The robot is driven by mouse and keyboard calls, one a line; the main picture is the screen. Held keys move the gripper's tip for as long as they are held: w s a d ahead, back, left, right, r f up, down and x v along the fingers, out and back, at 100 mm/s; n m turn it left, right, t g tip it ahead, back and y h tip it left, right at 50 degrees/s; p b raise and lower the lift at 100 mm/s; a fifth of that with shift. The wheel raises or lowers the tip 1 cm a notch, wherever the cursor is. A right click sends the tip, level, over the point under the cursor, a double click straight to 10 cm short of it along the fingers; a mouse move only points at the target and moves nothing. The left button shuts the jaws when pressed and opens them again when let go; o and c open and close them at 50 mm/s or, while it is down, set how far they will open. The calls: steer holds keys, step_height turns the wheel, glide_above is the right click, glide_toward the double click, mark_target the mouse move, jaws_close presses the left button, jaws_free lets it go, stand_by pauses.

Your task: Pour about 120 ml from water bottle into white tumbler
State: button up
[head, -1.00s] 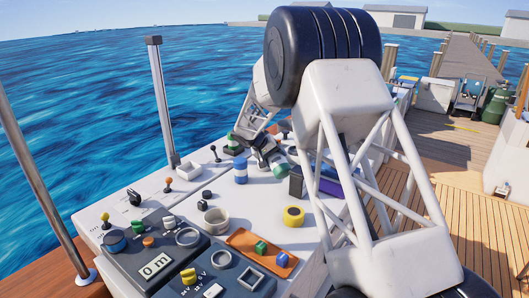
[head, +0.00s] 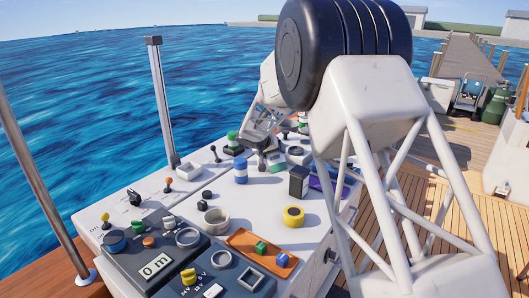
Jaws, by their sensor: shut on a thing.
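My gripper (head: 270,150) is small and far off, low over the back of the white console, partly screened by my own arm. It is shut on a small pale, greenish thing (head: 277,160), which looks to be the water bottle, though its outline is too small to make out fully. I cannot tell its water level or whether anything flows from it. I cannot pick out the white tumbler with certainty. A blue-and-white banded cylinder (head: 240,170) stands upright just left and in front of the gripper, and a green-and-white one (head: 233,143) stands behind that.
A dark box (head: 299,180) stands right of the gripper, beside a purple item (head: 322,188). A yellow roll (head: 293,216), a pale ring (head: 216,220) and an orange tray (head: 243,238) with small blocks lie nearer. Levers line the left edge. The console's middle has some free room.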

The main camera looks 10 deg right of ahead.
mark_target(275, 159)
steer(key=shift+s+d+m+t, duration=0.1)
steer(key=shift+s+m+t, duration=0.25)
steer(key=shift+t, duration=0.45)
steer(key=shift+s+d+f+m+t, duration=0.1)
steer(key=shift+s+f+m+t, duration=0.1)
steer(key=shift+f+m+t, duration=0.7)
steer(key=shift+f+t, duration=0.3)
steer(key=shift+f, duration=0.05)
steer(key=shift+f, duration=0.1)
steer(key=shift+s+f+t, duration=0.1)
steer(key=shift+t, duration=0.2)
steer(key=shift+s+d+f+m+t, duration=0.15)
steer(key=shift+m+t, duration=0.2)
steer(key=shift+t, duration=0.45)
